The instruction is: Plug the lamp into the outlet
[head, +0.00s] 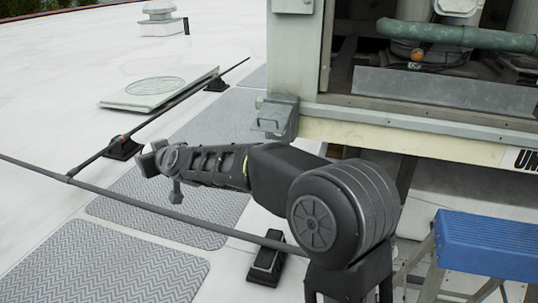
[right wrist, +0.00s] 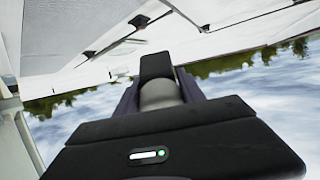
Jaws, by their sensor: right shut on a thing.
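My right arm reaches left across the head view, and its gripper (head: 155,160) is over the roof, left of the cooler's corner. In the right wrist view the gripper (right wrist: 158,75) is shut on a light grey, rounded thing (right wrist: 158,96); the fingers hide much of it, and I cannot tell if it is the lamp's plug. A grey metal box with a sloping cover (head: 275,117), possibly the outlet, is on the corner of the cooler cabinet, apart from the gripper. I cannot make out a lamp. My left gripper is not in view.
The open cooler cabinet (head: 445,95) stands at the right, with pipework inside. A blue-topped stepladder (head: 490,243) is at the lower right. Dark pipes on black supports (head: 123,148) cross the white roof and grey walk pads (head: 100,262). A flat hatch (head: 155,88) lies behind.

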